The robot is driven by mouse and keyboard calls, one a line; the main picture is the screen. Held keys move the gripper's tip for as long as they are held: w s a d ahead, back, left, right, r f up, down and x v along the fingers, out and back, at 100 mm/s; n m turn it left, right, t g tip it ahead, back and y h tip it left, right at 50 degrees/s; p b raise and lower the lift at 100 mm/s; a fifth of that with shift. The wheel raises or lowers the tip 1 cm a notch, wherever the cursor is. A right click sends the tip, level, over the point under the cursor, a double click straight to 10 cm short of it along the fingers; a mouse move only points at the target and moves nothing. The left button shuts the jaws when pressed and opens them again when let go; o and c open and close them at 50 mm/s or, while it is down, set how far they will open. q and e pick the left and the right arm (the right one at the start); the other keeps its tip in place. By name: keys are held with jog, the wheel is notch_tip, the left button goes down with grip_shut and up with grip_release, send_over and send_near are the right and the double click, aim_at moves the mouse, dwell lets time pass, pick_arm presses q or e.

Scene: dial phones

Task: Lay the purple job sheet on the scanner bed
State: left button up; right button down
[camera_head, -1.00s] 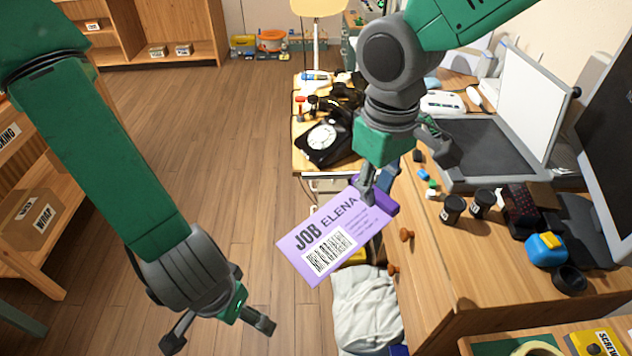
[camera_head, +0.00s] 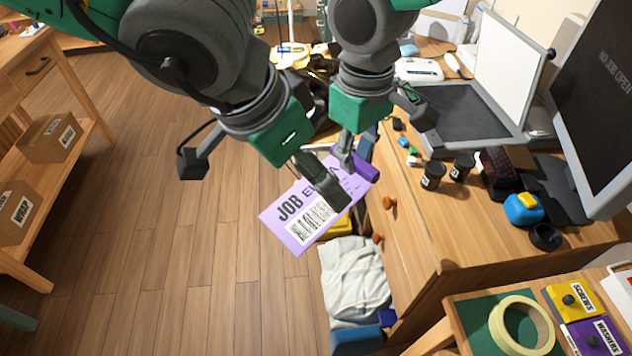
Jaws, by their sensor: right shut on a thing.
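The purple job sheet (camera_head: 288,232), printed "JOB" with a barcode label, hangs in the air left of the desk front. Its far end has a thicker purple edge (camera_head: 361,166). My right gripper (camera_head: 372,140) is shut on that far end. My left gripper (camera_head: 262,182) is open, its fingers wide apart. One left finger overlaps the sheet and hides part of its print; I cannot tell whether it touches. The scanner stands on the desk with its white lid (camera_head: 512,70) raised and its dark bed (camera_head: 460,118) bare.
Two dark canisters (camera_head: 432,176), a blue-and-yellow item (camera_head: 523,208) and small coloured blocks stand on the desk (camera_head: 455,225). A monitor (camera_head: 605,110) is at the right. A white bag (camera_head: 352,275) lies below the sheet. A tape roll (camera_head: 520,325) is at the lower right.

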pick_arm(q)
jog(key=x, duration=0.9)
jog(key=shift+d+f, duration=0.15)
jog(key=shift+f, duration=0.1)
pick_arm(e)
jog(key=shift+d, duration=0.15)
pick_arm(q)
jog(key=c, duration=1.2)
jog(key=shift+o, duration=0.2)
pick_arm(e)
jog(key=c, duration=1.4)
grip_release()
notch_tip(320, 180, up, 12)
jog(key=shift+f, duration=0.15)
